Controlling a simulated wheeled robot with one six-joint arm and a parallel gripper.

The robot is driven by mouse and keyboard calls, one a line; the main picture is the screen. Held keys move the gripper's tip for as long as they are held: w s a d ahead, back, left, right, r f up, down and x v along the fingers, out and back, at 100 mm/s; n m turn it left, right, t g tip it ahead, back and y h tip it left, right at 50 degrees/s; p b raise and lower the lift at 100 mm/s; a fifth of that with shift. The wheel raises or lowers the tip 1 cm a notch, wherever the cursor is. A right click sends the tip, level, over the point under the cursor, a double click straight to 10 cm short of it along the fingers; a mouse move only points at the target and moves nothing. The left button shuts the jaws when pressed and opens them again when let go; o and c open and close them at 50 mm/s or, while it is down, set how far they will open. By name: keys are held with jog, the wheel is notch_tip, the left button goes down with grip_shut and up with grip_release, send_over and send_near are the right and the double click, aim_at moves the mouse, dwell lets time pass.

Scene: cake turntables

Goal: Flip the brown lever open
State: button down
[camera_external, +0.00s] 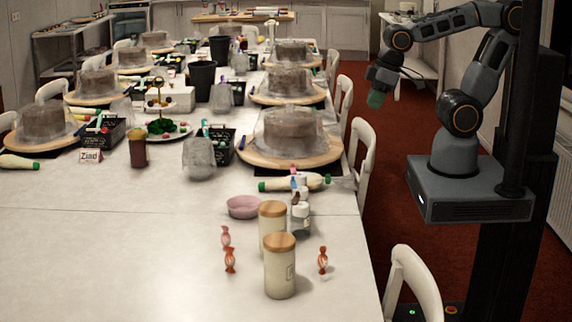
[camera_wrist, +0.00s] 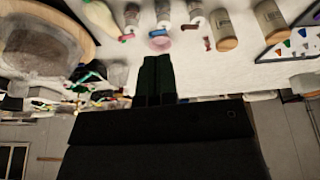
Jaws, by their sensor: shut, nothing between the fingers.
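I cannot make out a brown lever in either view. My gripper (camera_external: 375,99) hangs at the end of my raised arm, right of the long table, above the red floor and clear of everything. In the wrist view my gripper (camera_wrist: 155,60) shows as two dark fingers side by side, shut and empty. Two cream jars with brown wooden lids stand on the near table; the front jar (camera_external: 280,268) partly hides the rear jar (camera_external: 271,222). They also show at the top right of the wrist view.
The long white table (camera_external: 100,245) holds several cakes under clear covers on wooden turntables (camera_external: 250,157). A pink bowl (camera_external: 243,207), small bottles (camera_external: 300,218) and wrapped candies (camera_external: 322,260) stand near the jars. White chairs (camera_external: 362,150) line the right side. The table's near left is clear.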

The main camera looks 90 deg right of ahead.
jog(key=c, duration=1.8)
grip_release()
jog(key=shift+s+d+r+t, duration=0.1)
jog(key=shift+d+r+t, duration=0.2)
jog(key=shift+d+r, duration=0.2)
jog(key=o, duration=0.3)
jog(key=shift+d+r+m, duration=0.25)
jog(key=shift+d+m, duration=0.05)
jog(key=shift+o, duration=0.9)
jog(key=shift+f, duration=0.3)
jog(key=shift+o, duration=0.7)
jog(key=shift+g, duration=0.5)
jog(key=b+x, duration=0.1)
jog(key=x, duration=0.1)
jog(key=a+b+x, duration=0.1)
jog(key=x, duration=0.1)
jog(key=m+g+b, duration=0.3)
jog(key=m+b, duration=0.1)
jog(key=b, duration=0.1)
send_over(296, 197)
jog(key=shift+f, duration=3.4)
jog(key=f, duration=1.2)
jog(key=shift+s+d+f, duration=0.2)
jog(key=shift+d+f, duration=0.15)
jog(key=shift+d, duration=0.05)
jog(key=shift+c, duration=0.2)
